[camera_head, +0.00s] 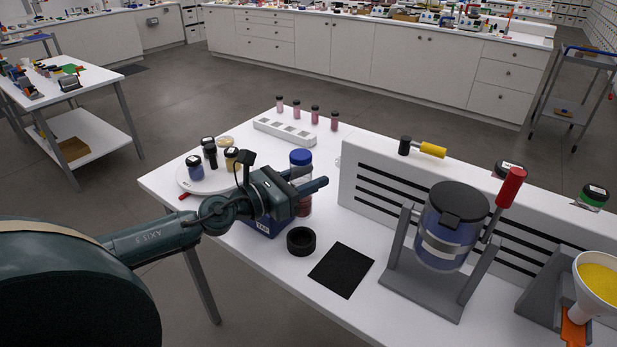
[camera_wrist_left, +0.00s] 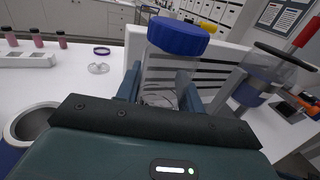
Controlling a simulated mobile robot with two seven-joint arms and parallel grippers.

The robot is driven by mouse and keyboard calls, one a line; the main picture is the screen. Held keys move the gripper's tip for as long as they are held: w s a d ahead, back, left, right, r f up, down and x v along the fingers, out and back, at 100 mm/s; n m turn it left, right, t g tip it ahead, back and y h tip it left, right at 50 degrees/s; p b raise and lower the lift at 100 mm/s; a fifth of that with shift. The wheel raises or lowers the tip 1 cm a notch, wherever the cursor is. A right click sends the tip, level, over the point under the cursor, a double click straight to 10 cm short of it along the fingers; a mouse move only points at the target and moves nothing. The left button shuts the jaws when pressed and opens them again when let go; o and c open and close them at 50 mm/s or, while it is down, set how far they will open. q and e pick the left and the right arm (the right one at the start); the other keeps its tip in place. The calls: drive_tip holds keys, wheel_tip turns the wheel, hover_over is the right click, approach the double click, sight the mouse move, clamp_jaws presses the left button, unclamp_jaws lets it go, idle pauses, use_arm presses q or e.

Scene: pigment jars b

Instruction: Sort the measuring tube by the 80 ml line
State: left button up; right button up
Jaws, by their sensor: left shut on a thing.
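The measuring tube (camera_head: 301,157) is clear, with a blue cap and reddish contents low in its body. It stands roughly upright. My left gripper (camera_head: 306,184) is shut around its middle, with the fingers hiding part of it. In the left wrist view the tube (camera_wrist_left: 160,72) shows its clear upper body and blue cap between the fingers (camera_wrist_left: 160,92). The 80 ml line and the fill level cannot be read. Whether its base touches the table is unclear. My right gripper is not in view.
A blue container (camera_head: 262,226) sits under my left gripper. A black ring (camera_head: 301,241) and black mat (camera_head: 341,270) lie in front. A slotted grey panel (camera_head: 395,190) and a framed blue vessel (camera_head: 450,225) stand right. A white rack (camera_head: 284,132) and round tray (camera_head: 186,183) are behind.

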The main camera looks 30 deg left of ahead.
sight(306, 202)
use_arm(q)
drive_tip(key=shift+s, duration=0.1)
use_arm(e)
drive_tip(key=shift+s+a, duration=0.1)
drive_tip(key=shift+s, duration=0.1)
use_arm(q)
drive_tip(key=shift+a, duration=0.1)
drive_tip(key=shift+f, duration=0.2)
wheel_tip(306, 202, down, 3)
drive_tip(key=b, duration=0.3)
drive_tip(key=shift+f+b, duration=0.2)
drive_tip(key=shift+b, duration=0.15)
drive_tip(key=shift+f+b, duration=0.9)
drive_tip(key=shift+f, duration=0.05)
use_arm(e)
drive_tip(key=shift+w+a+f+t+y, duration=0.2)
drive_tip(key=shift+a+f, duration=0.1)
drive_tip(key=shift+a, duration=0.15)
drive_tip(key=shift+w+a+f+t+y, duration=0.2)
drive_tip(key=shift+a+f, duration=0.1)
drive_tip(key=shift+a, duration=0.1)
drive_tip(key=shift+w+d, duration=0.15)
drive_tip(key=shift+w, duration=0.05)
use_arm(q)
drive_tip(key=shift+f, duration=0.2)
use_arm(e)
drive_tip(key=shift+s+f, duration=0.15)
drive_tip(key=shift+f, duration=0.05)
